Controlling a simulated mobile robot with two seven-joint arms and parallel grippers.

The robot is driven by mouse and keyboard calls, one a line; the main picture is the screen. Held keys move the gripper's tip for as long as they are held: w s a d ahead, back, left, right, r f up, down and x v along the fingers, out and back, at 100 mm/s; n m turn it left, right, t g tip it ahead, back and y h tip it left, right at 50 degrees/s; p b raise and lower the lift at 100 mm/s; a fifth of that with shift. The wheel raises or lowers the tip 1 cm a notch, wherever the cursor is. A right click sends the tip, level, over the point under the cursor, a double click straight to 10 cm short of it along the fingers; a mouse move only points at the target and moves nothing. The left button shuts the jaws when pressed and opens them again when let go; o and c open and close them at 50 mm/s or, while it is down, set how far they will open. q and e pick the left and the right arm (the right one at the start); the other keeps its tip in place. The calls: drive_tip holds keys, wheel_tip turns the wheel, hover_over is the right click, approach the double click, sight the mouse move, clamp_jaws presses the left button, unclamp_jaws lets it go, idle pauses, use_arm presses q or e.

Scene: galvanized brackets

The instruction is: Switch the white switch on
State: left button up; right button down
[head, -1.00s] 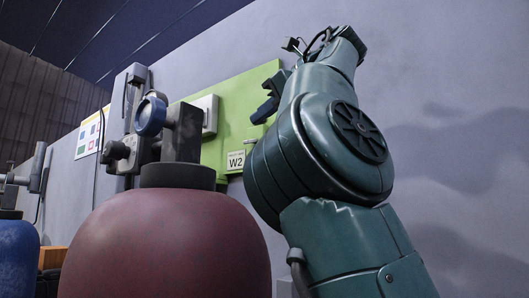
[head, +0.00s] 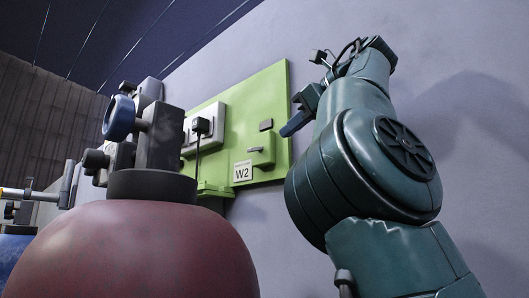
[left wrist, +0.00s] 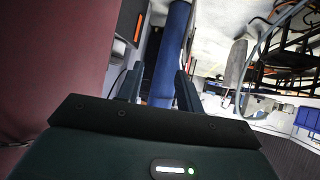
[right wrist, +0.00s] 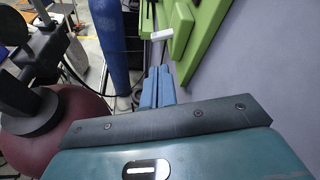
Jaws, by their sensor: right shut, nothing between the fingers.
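A green board (head: 272,100) is fixed to the grey wall in the head view. It carries a white socket plate (head: 216,112) with a black plug (head: 201,125), a small dark square (head: 265,125), a green holder and a W2 label (head: 243,171). I cannot make out which white part is the switch. My right gripper (head: 292,127) is shut and empty, near the board's right edge. In the right wrist view its closed fingers (right wrist: 157,84) point toward a white piece (right wrist: 162,34) by the green board, apart from it. My left gripper (left wrist: 158,88) is open and empty.
A large dark red cylinder (head: 135,255) with a valve and blue knob (head: 119,117) stands in front, partly hiding the board. A blue cylinder (left wrist: 169,50) shows beyond my left fingers. The wall right of the board is bare.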

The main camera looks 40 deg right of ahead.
sight(256, 150)
drive_tip(key=p+x, duration=0.2)
drive_tip(key=x, duration=0.7)
drive_tip(key=shift+w, duration=0.1)
drive_tip(key=shift+w+f, duration=0.2)
drive_tip(key=shift+w, duration=0.2)
use_arm(q)
drive_tip(key=shift+s+a, duration=0.2)
drive_tip(key=shift+a, duration=0.25)
drive_tip(key=shift+d, duration=0.1)
drive_tip(key=shift+w+d+r, duration=0.1)
drive_tip(key=shift+d+r, duration=0.05)
drive_tip(key=shift+r, duration=0.15)
use_arm(e)
drive_tip(key=shift+r, duration=0.1)
use_arm(q)
drive_tip(key=shift+f, duration=0.15)
use_arm(e)
drive_tip(key=shift+s+a+r, duration=0.1)
drive_tip(key=shift+a+r, duration=0.05)
drive_tip(key=shift+r, duration=0.05)
drive_tip(key=shift+a+r, duration=0.2)
drive_tip(key=shift+r, duration=0.15)
